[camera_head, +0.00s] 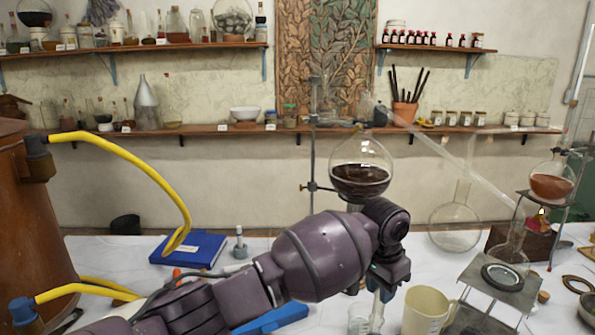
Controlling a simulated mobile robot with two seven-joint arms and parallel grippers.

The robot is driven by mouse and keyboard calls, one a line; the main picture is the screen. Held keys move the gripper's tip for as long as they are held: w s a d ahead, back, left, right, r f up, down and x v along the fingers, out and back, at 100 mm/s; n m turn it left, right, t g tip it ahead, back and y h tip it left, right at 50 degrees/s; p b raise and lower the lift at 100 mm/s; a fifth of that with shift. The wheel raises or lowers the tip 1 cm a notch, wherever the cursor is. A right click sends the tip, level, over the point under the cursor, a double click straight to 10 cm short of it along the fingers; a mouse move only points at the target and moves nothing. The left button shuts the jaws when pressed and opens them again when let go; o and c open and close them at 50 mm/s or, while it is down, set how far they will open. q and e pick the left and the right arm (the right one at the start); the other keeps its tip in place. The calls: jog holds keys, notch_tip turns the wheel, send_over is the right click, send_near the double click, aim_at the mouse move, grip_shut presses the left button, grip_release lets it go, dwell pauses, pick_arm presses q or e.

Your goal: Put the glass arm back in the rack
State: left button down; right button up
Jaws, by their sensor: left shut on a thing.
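My left gripper (386,287) points down over the table in front of the round flask. It is shut on a thin, pale, glass-like piece (376,312), mostly hidden by the gripper; I cannot tell its full shape. A long clear glass tube (450,153) slopes down from above the round flask of dark liquid (361,168) towards the small flask (512,247) at the right. I cannot tell which of these pieces is the glass arm. I cannot make out a rack for certain. My right gripper is not in view.
A cream mug (426,311) stands close right of my left gripper, and a clear beaker (359,319) close left. A metal stand (497,284) holds the small flask. An empty round flask (454,227) stands behind. A blue book (188,249) lies left.

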pick_arm(q)
jog(key=shift+r, duration=0.95)
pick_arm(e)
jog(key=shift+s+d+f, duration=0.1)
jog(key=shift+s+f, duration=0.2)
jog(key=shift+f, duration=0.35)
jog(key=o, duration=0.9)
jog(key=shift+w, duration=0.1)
pick_arm(q)
jog(key=shift+w, duration=0.1)
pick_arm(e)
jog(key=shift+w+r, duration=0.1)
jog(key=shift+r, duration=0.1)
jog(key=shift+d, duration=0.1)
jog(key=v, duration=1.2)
pick_arm(q)
notch_tip(320, 180, up, 4)
jog(key=p, duration=0.5)
jog(key=shift+r, duration=0.1)
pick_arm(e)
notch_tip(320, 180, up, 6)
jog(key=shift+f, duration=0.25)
